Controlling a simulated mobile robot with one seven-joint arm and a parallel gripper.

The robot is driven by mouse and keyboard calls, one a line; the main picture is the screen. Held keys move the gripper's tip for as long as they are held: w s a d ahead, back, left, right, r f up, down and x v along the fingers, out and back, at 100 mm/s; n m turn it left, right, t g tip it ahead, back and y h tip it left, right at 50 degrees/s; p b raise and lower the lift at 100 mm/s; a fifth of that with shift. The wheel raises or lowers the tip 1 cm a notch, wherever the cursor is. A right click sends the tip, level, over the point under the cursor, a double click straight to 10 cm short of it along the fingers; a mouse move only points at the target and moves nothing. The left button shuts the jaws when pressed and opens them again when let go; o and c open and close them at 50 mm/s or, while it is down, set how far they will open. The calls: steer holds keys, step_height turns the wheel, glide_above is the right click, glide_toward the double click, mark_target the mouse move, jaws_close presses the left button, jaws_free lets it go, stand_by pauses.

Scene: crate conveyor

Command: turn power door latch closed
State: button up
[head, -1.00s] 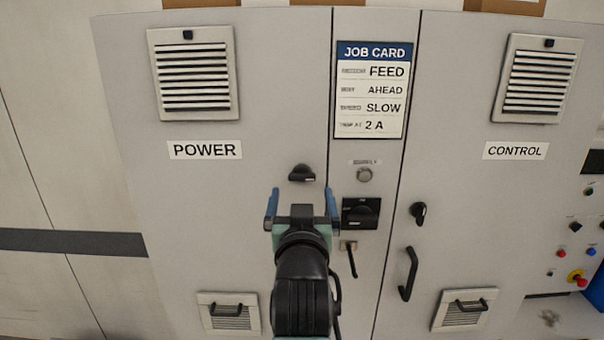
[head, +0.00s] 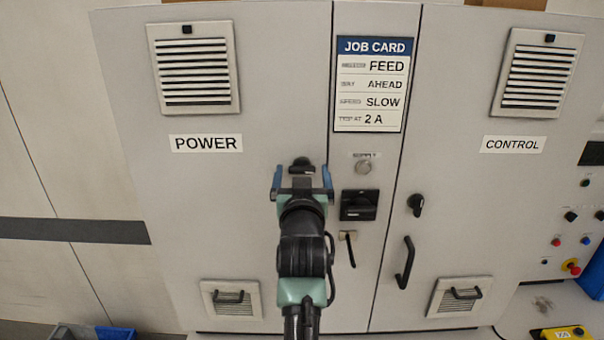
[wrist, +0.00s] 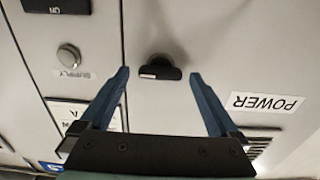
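The power door latch (head: 302,164) is a small black knob on the grey door marked POWER. In the head view my gripper partly covers it. In the wrist view the whole latch (wrist: 159,70) shows, its handle lying roughly level across the picture. My gripper (head: 302,178) is open, with two blue fingers spread wide. In the wrist view the gripper (wrist: 159,78) has its fingertips on either side of the latch, with gaps to both; I see no contact. Nothing is held.
A black rotary switch (head: 359,205) and a small key-like lever (head: 348,247) are close to the right of my gripper. A round supply button (head: 363,167) is above them. The control door has its own latch (head: 416,204) and a handle (head: 405,262). The power door's left side is clear.

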steer(key=c, duration=1.2)
steer(key=shift+c, duration=0.2)
steer(key=shift+n, duration=0.3)
steer(key=n+b, duration=0.2)
steer(key=n, duration=0.1)
steer(key=shift+f+b, duration=0.1)
steer(key=shift+b, duration=0.2)
steer(key=n+b, duration=0.1)
steer(key=n, duration=0.4)
steer(key=shift+b, duration=0.3)
steer(key=n, duration=0.4)
steer(key=shift+a+n, duration=0.1)
steer(key=shift+n, duration=0.2)
steer(key=shift+a+n, duration=0.1)
steer(key=shift+n, duration=2.1)
